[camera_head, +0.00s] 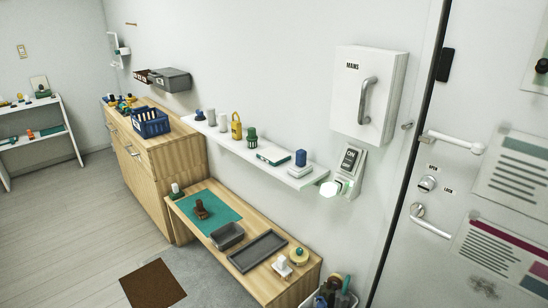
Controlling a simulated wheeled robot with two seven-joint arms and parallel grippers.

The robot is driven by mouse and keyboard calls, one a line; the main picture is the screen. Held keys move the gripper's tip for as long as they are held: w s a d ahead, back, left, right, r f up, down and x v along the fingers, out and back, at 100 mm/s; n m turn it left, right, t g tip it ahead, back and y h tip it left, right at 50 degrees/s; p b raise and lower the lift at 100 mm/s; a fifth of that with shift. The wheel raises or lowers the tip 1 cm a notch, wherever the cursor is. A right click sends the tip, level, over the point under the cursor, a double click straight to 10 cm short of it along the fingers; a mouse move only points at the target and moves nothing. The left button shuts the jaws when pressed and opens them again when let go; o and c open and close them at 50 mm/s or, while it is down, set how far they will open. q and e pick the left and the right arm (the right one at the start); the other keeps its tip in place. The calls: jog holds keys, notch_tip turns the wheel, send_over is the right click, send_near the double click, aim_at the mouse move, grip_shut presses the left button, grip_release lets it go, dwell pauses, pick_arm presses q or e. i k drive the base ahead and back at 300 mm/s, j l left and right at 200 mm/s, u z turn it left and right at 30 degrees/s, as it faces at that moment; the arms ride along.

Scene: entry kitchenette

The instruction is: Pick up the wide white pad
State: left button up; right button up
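Two things could be the wide white pad, and I cannot tell which is meant. A flat white piece with a dark green edge (274,156) lies on the white wall shelf, between a green knobbed item and a blue item. A smaller white piece with a raised top (282,266) sits on the low wooden bench, beside the dark grey tray. Both look uncovered. Neither of my grippers is in view.
The wall shelf (300,181) holds several small upright items. Floor (80,235) is clear at left.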

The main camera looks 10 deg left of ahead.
aim_at(300, 169)
jog(key=i+l+u, duration=0.1)
jog(key=i+l, duration=0.85)
